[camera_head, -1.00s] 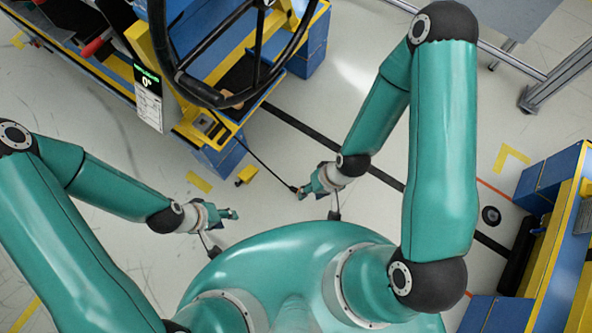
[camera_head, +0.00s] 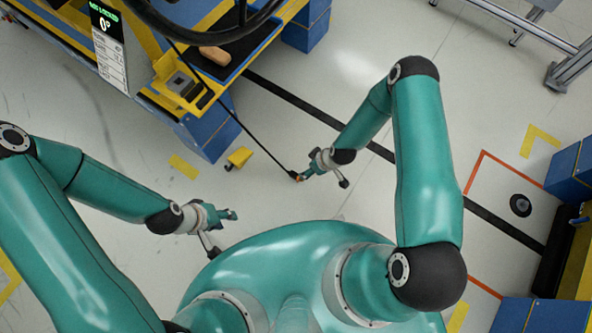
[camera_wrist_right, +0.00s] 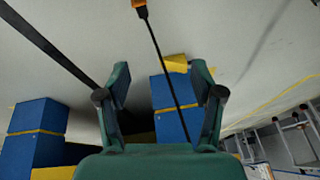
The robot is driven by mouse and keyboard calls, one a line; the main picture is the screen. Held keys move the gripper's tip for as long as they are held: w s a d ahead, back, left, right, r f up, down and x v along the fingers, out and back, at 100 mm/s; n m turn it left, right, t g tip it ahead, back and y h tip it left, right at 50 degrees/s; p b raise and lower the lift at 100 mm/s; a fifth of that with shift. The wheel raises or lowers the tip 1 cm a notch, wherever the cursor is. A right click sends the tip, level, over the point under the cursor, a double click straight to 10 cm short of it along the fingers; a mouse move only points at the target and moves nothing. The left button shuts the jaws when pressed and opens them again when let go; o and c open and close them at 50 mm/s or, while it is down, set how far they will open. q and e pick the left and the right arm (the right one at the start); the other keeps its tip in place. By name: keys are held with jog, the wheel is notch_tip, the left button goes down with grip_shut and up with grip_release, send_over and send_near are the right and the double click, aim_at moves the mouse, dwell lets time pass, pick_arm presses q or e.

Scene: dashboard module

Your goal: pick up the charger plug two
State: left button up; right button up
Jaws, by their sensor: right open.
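A plug with an orange tip (camera_head: 296,176), on the end of a black cable (camera_head: 245,128), shows in the head view close to my right gripper (camera_head: 305,175). In the right wrist view the plug (camera_wrist_right: 140,4) is at the top edge, partly cut off, beyond the fingertips. Its cable runs down between the two spread fingers of my right gripper (camera_wrist_right: 161,80), which is open. I see no grip on the plug. My left gripper (camera_head: 232,214) is apart from the plug, over the floor at the left; its jaw gap cannot be made out.
The dashboard module (camera_head: 178,90), with a steering wheel (camera_head: 200,35), stands at the upper left. Blue and yellow units (camera_head: 573,172) stand at the right edge. Floor between is mostly clear, with a black ring (camera_head: 520,205).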

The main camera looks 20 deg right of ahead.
jog(key=w+f+b, duration=0.1)
jog(key=f+b, duration=0.1)
jog(key=f, duration=0.4)
jog(key=w+f+n+b, duration=0.1)
jog(key=w+f+b, duration=0.1)
jog(key=f, duration=0.5)
jog(key=w+a+f+n+b, duration=0.1)
jog(key=w+f+b, duration=0.1)
jog(key=f+b, duration=0.2)
notch_tip(320, 180, down, 3)
jog(key=shift+w+a+r+t+h, duration=0.1)
jog(key=shift+t+h, duration=0.2)
jog(key=b+x, duration=0.1)
jog(key=x, duration=0.2)
jog(key=b+x, duration=0.1)
jog(key=shift+d+f+b, duration=0.3)
jog(key=shift+d+b, duration=0.05)
jog(key=shift+a+f, duration=0.15)
jog(key=shift+f, duration=0.25)
pick_arm(q)
notch_tip(320, 180, down, 13)
pick_arm(e)
jog(key=shift+r, duration=0.1)
grip_shut()
